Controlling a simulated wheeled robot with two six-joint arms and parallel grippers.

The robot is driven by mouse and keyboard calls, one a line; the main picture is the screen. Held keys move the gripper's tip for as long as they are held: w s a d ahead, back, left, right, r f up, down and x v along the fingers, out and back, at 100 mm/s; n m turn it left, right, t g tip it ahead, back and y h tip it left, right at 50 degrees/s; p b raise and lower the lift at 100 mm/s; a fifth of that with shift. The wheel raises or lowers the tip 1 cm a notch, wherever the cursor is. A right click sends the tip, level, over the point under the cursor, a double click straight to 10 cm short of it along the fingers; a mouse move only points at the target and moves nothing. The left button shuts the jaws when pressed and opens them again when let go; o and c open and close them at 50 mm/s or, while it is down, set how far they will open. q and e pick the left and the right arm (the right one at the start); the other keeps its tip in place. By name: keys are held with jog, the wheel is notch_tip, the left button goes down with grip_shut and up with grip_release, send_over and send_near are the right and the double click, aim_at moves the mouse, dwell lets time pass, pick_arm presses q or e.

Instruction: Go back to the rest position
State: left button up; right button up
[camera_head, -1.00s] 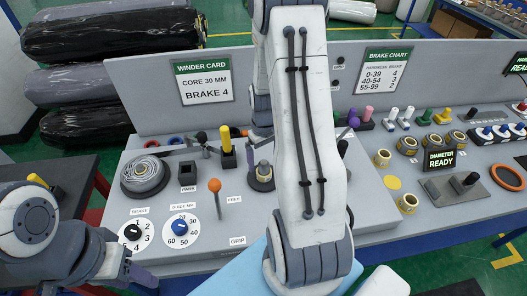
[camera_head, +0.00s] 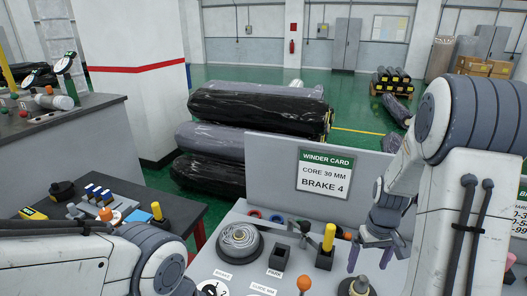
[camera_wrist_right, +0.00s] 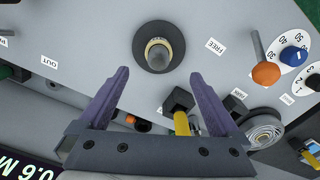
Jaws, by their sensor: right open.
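My right gripper (camera_head: 370,257) is open, with its purple fingers pointing down over the grey winder panel (camera_head: 212,262). In the right wrist view the open gripper (camera_wrist_right: 160,75) has nothing between its fingers. A dark round post with a pale tip (camera_wrist_right: 158,52) stands on the panel beyond the fingertips; the post (camera_head: 360,286) also shows below the gripper in the head view. My left arm (camera_head: 125,262) crosses the lower left of the head view; its gripper is not visible.
A wound reel (camera_head: 240,241), a yellow handle (camera_head: 328,238) and an orange knob (camera_head: 304,283) stand on the panel. The upright board with the winder card (camera_head: 324,172) rises behind it. Black-wrapped rolls (camera_head: 250,110) are stacked beyond. A dark table (camera_head: 185,212) lies left.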

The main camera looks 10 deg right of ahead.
jog(key=s+a+r+n, duration=0.1)
jog(key=a+r+n, duration=0.15)
jog(key=a, duration=0.75)
jog(key=s+a+r+n, duration=0.2)
jog(key=a+r, duration=0.2)
jog(key=a, duration=0.6)
jog(key=s+a+r+n+y+b, duration=0.1)
jog(key=s+a+n, duration=0.3)
jog(key=s+a, duration=0.7)
jog(key=shift+s+r, duration=0.7)
jog(key=shift+s, duration=0.45)
